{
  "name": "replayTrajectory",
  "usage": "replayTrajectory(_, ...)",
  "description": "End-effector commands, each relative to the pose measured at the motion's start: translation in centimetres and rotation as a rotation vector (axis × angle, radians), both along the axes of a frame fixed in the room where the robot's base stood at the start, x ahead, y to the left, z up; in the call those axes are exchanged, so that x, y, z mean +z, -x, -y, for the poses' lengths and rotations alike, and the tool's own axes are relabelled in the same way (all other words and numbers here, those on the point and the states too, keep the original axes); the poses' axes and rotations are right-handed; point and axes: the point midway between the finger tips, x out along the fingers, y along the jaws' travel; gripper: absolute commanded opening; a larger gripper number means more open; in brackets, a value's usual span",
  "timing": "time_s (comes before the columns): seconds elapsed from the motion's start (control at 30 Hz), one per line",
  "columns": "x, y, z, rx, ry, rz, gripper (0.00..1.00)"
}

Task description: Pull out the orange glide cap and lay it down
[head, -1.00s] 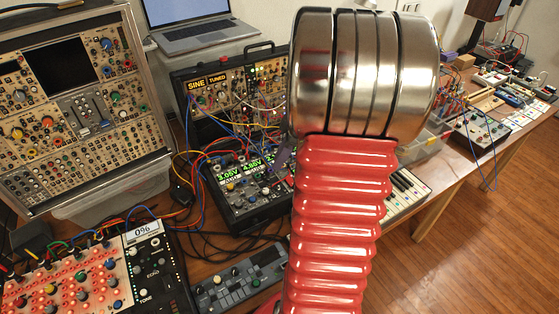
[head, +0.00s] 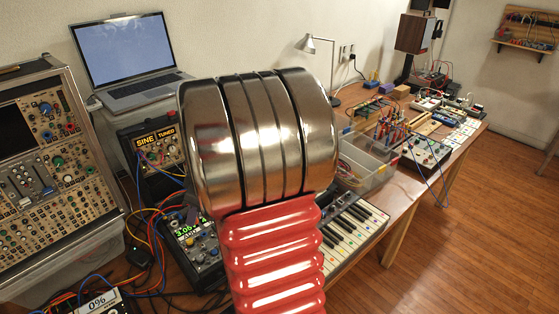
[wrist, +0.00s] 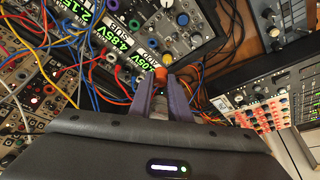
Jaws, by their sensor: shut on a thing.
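In the wrist view, the orange glide cap (wrist: 161,74) shows as a small orange spot at the tips of my gripper (wrist: 161,88). The two grey-purple fingers are closed in on it from both sides. Just beyond the tips is a module with green number displays and knobs (wrist: 133,48). I cannot tell whether the cap is still seated in the panel or clear of it. In the head view, my red ribbed arm with metal rings covers the middle and hides the cap and most of the gripper.
Patch cables (wrist: 60,50) run loosely left of the gripper. A keyboard (head: 352,232) and a clear bin of cables (head: 362,168) stand on the bench. A laptop (head: 125,62) stands at the back left. Wooden floor lies open to the right.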

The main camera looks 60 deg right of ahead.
Motion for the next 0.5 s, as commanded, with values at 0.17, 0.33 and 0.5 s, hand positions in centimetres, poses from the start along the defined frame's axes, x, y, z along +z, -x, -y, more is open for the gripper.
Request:
replayTrajectory(0.17, 0.1, -3.1, -4.0, -0.074, 0.002, 0.001, 0.0)
replayTrajectory(0.33, 0.3, -5.6, -7.7, -0.15, 0.002, 0.002, 0.0)
replayTrajectory(0.5, 0.5, -7.6, -11.3, -0.213, 0.002, 0.001, 0.0)
